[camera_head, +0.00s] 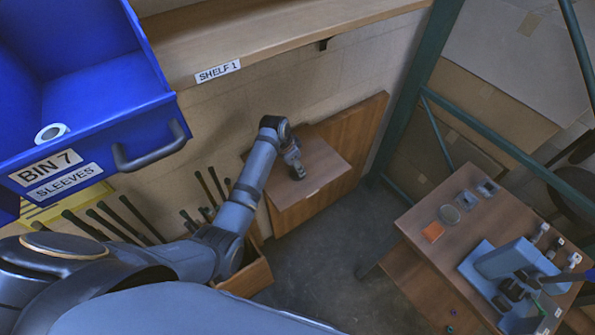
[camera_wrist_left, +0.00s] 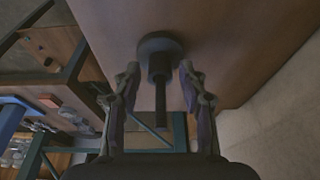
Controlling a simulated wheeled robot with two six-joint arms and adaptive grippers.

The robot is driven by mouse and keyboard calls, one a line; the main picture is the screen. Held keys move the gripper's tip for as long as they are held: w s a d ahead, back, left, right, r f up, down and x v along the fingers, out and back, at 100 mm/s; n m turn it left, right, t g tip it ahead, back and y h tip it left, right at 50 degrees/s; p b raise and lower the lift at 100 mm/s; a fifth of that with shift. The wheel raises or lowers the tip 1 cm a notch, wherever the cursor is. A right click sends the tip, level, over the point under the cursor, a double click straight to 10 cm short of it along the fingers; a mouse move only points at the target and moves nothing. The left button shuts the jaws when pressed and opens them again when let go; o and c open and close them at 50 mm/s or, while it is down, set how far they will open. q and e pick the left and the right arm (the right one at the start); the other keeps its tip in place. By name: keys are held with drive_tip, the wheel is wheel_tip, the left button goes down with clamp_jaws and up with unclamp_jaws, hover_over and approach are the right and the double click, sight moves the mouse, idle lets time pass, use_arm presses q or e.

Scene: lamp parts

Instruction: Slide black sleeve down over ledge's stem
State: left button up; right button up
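The wooden ledge (camera_head: 318,165) is fixed low on the wall in the head view. In the left wrist view its brown surface (camera_wrist_left: 228,40) fills the top. A black flanged sleeve (camera_wrist_left: 158,50) sits around the dark threaded stem (camera_wrist_left: 161,105), with its wide flange at or very near the ledge surface. The stem sticks out of the sleeve's narrow end. My left gripper (camera_head: 295,165) is at the ledge; its fingers (camera_wrist_left: 159,72) stand open on both sides of the sleeve, with small gaps showing. The stem and sleeve are hidden in the head view. My right gripper is out of view.
A blue bin (camera_head: 95,120) labelled BIN 7 SLEEVES, with a white ring (camera_head: 52,132) in it, is at upper left. Shelf 1 (camera_head: 280,40) runs above the ledge. A green metal frame (camera_head: 415,90) and a cluttered table (camera_head: 470,225) stand to the right. Floor between is clear.

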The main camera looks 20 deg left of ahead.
use_arm(q)
drive_tip(key=shift+r, duration=0.2)
drive_tip(key=v, duration=1.1)
drive_tip(key=shift+s+a+r, duration=0.15)
drive_tip(key=shift+r, duration=0.1)
